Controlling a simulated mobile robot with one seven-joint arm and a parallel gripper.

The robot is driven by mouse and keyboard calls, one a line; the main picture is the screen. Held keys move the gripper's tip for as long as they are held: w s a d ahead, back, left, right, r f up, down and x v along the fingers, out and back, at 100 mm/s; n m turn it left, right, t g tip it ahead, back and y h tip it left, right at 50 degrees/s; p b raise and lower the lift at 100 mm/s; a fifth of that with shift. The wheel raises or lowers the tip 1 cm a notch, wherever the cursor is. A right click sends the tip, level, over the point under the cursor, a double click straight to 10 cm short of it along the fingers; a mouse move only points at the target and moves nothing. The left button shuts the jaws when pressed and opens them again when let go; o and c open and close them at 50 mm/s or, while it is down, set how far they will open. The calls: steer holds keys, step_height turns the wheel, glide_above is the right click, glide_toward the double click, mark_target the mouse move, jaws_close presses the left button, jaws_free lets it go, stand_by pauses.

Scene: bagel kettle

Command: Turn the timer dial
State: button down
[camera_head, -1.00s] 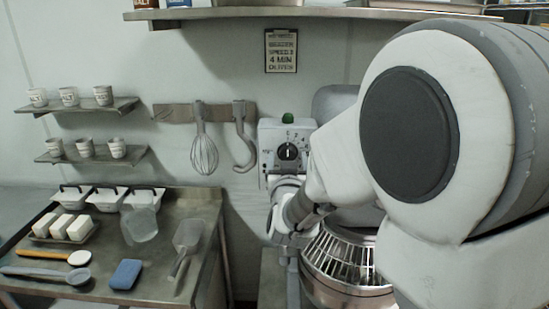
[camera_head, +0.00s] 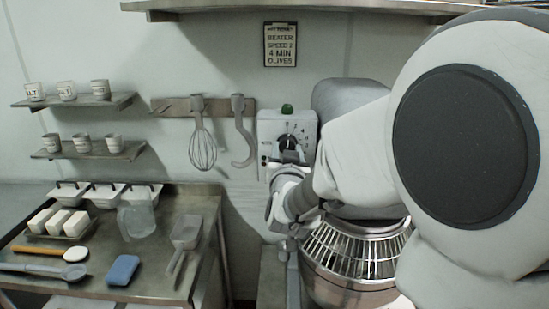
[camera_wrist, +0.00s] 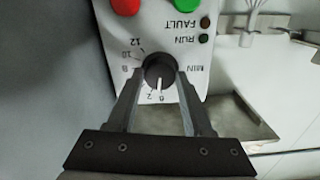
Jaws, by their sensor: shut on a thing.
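In the wrist view the timer dial (camera_wrist: 159,71) is a round black knob with a light pointer mark, set on a pale panel (camera_wrist: 165,35) with MIN and numbers printed upside down around it. My gripper (camera_wrist: 158,84) has one finger on each side of the dial and is shut on it. In the head view my gripper (camera_head: 290,165) is at the panel, just below a black dial (camera_head: 288,143) with numbers above it. I cannot tell whether this is the same dial. My wrist hides the lower panel.
A red button (camera_wrist: 126,5) and a green button (camera_wrist: 160,4) lie close to the dial. A wire-guarded mixing bowl (camera_head: 357,250) stands below my arm. A whisk (camera_head: 203,145) and a hook (camera_head: 243,145) hang left of the panel. A cluttered steel table (camera_head: 150,265) is at the left.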

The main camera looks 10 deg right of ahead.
steer(key=m+b, duration=0.7)
steer(key=b, duration=0.2)
steer(key=shift+f+b, duration=0.1)
steer(key=shift+b, duration=0.25)
steer(key=shift+m, duration=0.4)
steer(key=shift+c, duration=1.5)
jaws_free()
